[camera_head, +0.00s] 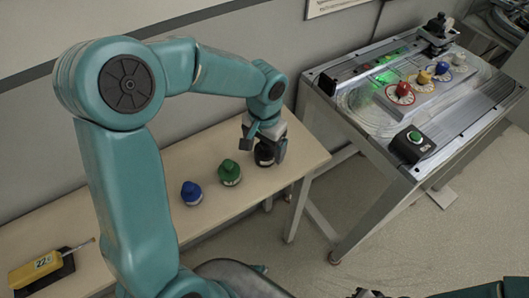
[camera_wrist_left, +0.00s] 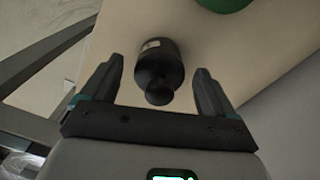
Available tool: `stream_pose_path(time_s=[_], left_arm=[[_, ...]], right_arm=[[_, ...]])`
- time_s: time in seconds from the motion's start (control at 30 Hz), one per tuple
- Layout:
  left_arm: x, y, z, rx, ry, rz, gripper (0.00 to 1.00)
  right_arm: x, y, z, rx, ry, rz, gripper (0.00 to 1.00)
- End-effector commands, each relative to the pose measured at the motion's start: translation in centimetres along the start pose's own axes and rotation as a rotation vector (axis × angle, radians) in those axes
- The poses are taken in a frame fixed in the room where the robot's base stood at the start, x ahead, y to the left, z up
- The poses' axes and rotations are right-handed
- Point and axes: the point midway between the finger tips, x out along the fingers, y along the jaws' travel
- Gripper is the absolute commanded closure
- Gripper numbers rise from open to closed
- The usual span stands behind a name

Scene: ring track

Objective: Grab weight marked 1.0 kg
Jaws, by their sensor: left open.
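Three knobbed weights stand in a row on the wooden table (camera_head: 165,222): a blue one (camera_head: 191,193), a green one (camera_head: 229,173) and a black one (camera_head: 264,154). Their markings are too small to read. My left gripper (camera_head: 268,150) is over the black weight at the table's right end. In the left wrist view, my left gripper (camera_wrist_left: 155,85) is open, with one finger on each side of the black weight (camera_wrist_left: 158,68), apart from it. A pale label shows on its side. The green weight (camera_wrist_left: 225,3) shows at the top edge. My right gripper cannot be made out.
A yellow device (camera_head: 40,268) lies on the table's left end. A metal workbench (camera_head: 352,138) at right carries red (camera_head: 403,89), yellow (camera_head: 424,77) and blue (camera_head: 442,68) knobs and a green button (camera_head: 415,137). A wall runs behind the table.

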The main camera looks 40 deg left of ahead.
Motion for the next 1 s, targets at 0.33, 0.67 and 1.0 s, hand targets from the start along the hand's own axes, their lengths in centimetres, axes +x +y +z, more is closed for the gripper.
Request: stream_pose_path(time_s=[0.33,0.67,1.0], left_arm=[[0.5,0.0,-0.1,0.000,0.000,0.000,0.35],[0.3,0.0,-0.2,0.000,0.004,0.000,1.00],[-0.6,-0.1,-0.2,-0.001,0.006,-0.001,1.00]], right_arm=[[0.0,0.0,0.0,0.000,0.000,0.000,1.00],[0.0,0.0,0.0,0.000,0.000,0.000,1.00],[-0.1,0.0,0.0,0.000,0.000,0.000,1.00]])
